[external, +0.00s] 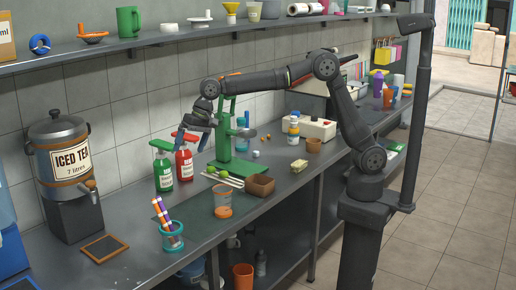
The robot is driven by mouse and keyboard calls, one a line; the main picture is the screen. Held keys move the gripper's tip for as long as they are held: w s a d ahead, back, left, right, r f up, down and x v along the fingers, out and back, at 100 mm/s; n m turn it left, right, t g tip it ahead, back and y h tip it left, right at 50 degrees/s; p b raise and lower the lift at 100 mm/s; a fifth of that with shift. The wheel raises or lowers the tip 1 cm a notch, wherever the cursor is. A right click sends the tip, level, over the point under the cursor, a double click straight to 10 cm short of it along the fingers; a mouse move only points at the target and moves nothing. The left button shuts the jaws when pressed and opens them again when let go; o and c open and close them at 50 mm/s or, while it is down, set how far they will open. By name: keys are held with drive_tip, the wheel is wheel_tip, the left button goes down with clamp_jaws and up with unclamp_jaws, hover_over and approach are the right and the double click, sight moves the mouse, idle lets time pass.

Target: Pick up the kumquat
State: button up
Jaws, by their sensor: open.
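My gripper (196,131) hangs above the counter, left of the press stand and near the tops of two pump bottles. It is open and I see nothing between its fingers. It is well to the left of the orange ball and higher, not touching it. Whether it touches the bottles cannot be told.
A green bottle (162,171) and red bottle (184,165) stand below my gripper. Limes (223,174), a brown box (260,187) and an orange-based cup (222,203) are in front of the press.

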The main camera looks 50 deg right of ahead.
drive_tip(key=c, duration=1.2)
drive_tip(key=w+a+f+n, duration=0.1)
drive_tip(key=a+f+n, duration=0.2)
drive_tip(key=f, duration=0.5)
drive_tip(key=w+a+f+n+t, duration=0.1)
drive_tip(key=a+f+n, duration=0.1)
drive_tip(key=f, duration=0.6)
drive_tip(key=w+a+f+n, duration=0.2)
drive_tip(key=a+f+n, duration=0.1)
drive_tip(key=f, duration=0.4)
drive_tip(key=shift+a+f+n+t, duration=0.35)
drive_tip(key=shift+f+n+t, duration=0.05)
drive_tip(key=shift+n, duration=0.3)
drive_tip(key=shift+x, duration=3.05)
